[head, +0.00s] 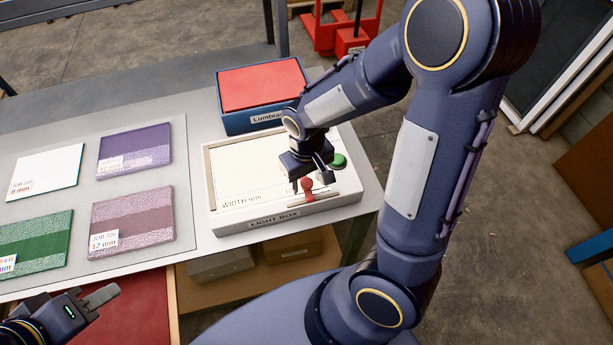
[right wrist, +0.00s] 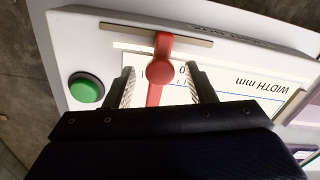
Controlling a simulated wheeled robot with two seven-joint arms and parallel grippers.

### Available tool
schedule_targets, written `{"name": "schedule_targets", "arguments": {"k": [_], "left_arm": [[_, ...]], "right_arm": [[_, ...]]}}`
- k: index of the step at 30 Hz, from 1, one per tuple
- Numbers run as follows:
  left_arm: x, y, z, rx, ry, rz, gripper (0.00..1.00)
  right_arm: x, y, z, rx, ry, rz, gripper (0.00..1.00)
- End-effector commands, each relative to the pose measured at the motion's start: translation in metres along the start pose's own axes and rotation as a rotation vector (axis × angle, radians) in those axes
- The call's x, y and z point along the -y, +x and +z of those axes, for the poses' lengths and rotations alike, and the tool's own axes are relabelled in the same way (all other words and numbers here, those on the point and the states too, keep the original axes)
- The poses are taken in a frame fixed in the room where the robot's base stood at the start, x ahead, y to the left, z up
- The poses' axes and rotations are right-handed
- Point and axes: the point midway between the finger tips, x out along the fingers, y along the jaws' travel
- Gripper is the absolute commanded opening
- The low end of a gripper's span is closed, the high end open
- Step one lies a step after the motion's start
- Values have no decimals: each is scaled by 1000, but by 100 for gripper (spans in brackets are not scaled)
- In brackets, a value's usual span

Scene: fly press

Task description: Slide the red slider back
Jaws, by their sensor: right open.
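The red slider (head: 307,184) is on the light box (head: 240,222), at the slot along its front right edge. It also shows in the right wrist view (right wrist: 160,68), with a round knob and a red bar running back over the lit panel. My right gripper (head: 301,182) is over the slider. In the right wrist view its two fingers (right wrist: 161,88) are open, one on each side of the red bar, with a gap on both sides. My left gripper (head: 98,298) is at the lower left, in front of the table edge, away from the light box; its jaw state is unclear.
A green button (head: 337,160) sits on the light box beside the slider, close to my right gripper. A blue box with a red top (head: 262,86) stands behind the light box. Several fabric samples (head: 135,150) lie on a grey mat to the left.

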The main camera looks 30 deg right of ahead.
Motion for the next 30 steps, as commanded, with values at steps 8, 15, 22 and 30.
{"name": "schedule_targets", "arguments": {"k": [8,15,22,30], "left_arm": [[0,0,0,0,0,0,36],[0,0,0,0,0,0,36],[0,0,0,0,0,0,36],[1,3,1,0,0,0,36]], "right_arm": [[0,1,0,-1,0,0,47],[0,1,0,-1,0,0,16],[0,1,0,-1,0,0,0],[-35,2,9,-1,7,-1,0]]}}
